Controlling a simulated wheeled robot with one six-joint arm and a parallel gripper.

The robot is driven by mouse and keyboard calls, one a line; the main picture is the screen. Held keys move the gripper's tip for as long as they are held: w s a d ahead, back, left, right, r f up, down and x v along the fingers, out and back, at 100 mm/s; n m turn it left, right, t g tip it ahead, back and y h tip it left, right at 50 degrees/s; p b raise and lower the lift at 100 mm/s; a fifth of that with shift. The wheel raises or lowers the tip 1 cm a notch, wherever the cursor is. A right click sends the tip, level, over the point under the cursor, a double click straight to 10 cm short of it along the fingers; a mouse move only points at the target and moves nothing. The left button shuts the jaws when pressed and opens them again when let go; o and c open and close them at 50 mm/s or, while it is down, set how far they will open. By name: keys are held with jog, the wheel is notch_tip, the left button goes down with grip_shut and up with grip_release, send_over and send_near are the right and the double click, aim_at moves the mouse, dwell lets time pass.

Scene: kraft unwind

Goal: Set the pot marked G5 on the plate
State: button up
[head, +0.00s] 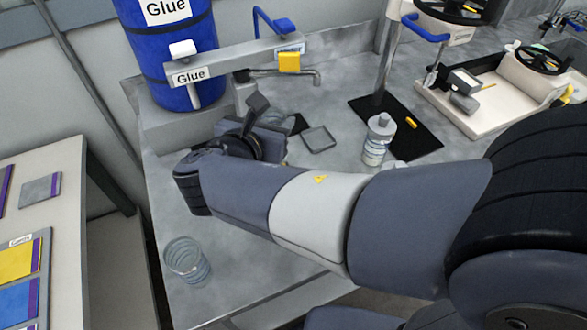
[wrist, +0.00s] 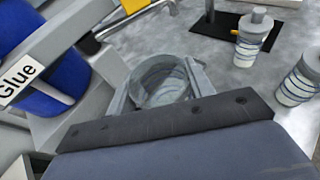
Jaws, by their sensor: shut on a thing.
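My gripper (head: 272,138) is shut on a clear, banded pot (wrist: 160,80), which sits between the two grey fingers in the wrist view. In the head view my wrist and fingers hide most of this pot. No G5 mark is readable on it. A small square grey plate (head: 318,139) with a thin rim lies on the bench, just right of my gripper. I cannot tell how high the pot is above the bench. Another open clear pot (head: 187,261) stands at the bench's front left, apart from my gripper.
A capped banded bottle (head: 379,140) stands beside a black mat (head: 415,135); a second bottle (wrist: 299,79) shows in the wrist view. The blue glue drum (head: 175,55) and its grey arm with spout (head: 290,75) rise behind my gripper. The front bench is largely clear.

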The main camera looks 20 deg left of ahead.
notch_tip(320, 180, down, 10)
jog(key=shift+r+b, duration=0.2)
jog(key=shift+b, duration=0.15)
jog(key=shift+f, duration=0.1)
jog(key=shift+f, duration=0.15)
jog(key=o, duration=1.3)
jog(key=shift+r, duration=0.25)
jog(key=v, duration=1.2)
jog(key=shift+b, duration=0.3)
